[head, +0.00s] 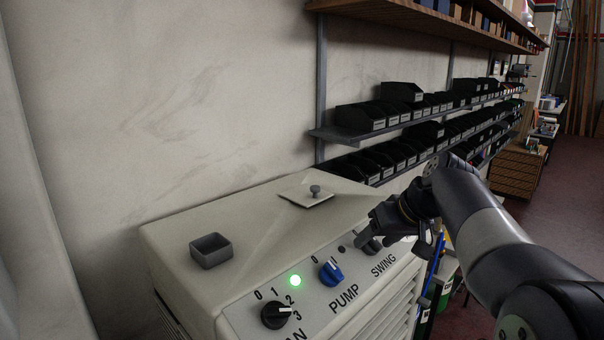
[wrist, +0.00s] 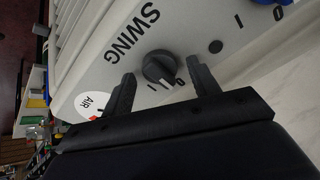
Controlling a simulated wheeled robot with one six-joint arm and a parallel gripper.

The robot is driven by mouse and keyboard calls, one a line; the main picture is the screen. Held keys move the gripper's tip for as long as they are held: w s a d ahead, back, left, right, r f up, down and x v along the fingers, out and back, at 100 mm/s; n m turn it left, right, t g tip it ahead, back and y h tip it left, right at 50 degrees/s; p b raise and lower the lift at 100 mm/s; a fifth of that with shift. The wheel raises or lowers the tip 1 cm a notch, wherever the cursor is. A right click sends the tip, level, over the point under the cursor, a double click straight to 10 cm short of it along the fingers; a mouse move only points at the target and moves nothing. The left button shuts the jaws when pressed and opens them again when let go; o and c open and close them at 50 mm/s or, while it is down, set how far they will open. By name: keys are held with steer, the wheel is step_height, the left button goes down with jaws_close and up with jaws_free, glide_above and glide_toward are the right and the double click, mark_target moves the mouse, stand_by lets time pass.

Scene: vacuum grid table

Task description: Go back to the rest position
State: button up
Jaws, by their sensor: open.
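My gripper (head: 366,232) is open at the front right of the pale machine (head: 250,215), at the black SWING knob. In the wrist view my gripper's two fingers (wrist: 162,82) stand apart, one on each side of the SWING knob (wrist: 160,67). I see nothing held, and I cannot tell whether a finger touches the knob. Its pale pointer faces the 0 and 1 marks, but I cannot tell which one it meets. In the head view my gripper partly hides this knob. My arm reaches in from the lower right.
The panel also carries a blue PUMP knob (head: 331,272), a black knob (head: 276,315) and a lit green lamp (head: 295,281). Shelves of black bins (head: 400,153) line the wall behind.

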steer(key=m+p, duration=0.3)
steer(key=m, duration=0.3)
steer(key=shift+r+m+h+p, duration=0.15)
steer(key=shift+m+h+p, duration=0.15)
steer(key=b+v, duration=0.1)
steer(key=v, duration=0.9)
steer(key=shift+s+r, duration=0.2)
